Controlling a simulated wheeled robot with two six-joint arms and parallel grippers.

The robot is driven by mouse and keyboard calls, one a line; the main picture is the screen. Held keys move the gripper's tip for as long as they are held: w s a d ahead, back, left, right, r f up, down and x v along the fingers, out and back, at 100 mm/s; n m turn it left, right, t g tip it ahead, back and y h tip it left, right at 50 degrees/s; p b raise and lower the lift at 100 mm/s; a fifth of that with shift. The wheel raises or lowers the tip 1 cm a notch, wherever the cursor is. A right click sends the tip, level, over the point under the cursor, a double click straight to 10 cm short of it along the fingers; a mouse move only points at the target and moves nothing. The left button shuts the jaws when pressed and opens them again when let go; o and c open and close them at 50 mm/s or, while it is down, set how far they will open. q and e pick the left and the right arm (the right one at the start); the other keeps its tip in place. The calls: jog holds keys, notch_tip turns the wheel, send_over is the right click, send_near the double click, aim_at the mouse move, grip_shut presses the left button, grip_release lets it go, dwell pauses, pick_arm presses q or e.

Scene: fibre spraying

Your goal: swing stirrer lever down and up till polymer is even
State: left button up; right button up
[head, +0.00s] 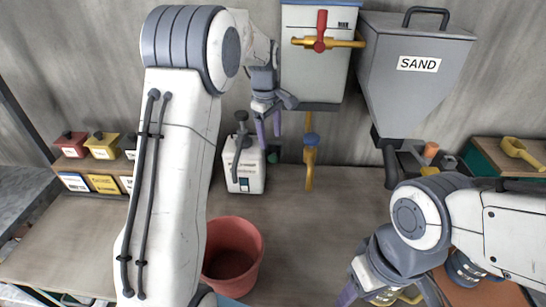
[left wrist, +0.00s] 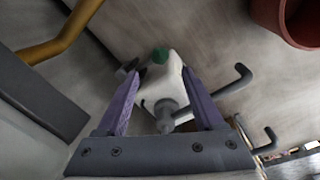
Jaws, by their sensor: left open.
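A pale tank (head: 316,75) with a blue top edge hangs on the back wall. A yellow bar with a red handle (head: 321,32) crosses its front. I cannot tell for sure which part is the stirrer lever; the polymer is hidden. My left gripper (head: 269,128) is open and empty, its purple fingers pointing down, just left of the tank's lower edge. A white canister (head: 243,172) with a grey lever-like top stands below it; in the left wrist view the canister (left wrist: 163,75) shows between and beyond the fingers (left wrist: 160,100). My right gripper (head: 388,292) is cut off at the bottom edge.
A yellow pipe with a blue knob (head: 311,140) hangs under the tank. A grey SAND hopper (head: 412,75) is right of it. A red bucket (head: 232,250) stands on the bench (head: 300,215). Small red and yellow bins (head: 103,147) are at left, a yellow scoop (head: 521,151) at right.

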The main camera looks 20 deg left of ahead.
aim_at(272, 156)
pick_arm(q)
jog(key=f, duration=0.3)
jog(key=f+p, duration=0.1)
jog(key=f, duration=0.2)
jog(key=w+f+p, duration=0.1)
jog(key=f, duration=0.3)
jog(key=shift+d, duration=0.2)
grip_shut()
jog(key=shift+s+a, duration=0.1)
jog(key=shift+s, duration=0.05)
dwell(0.8)
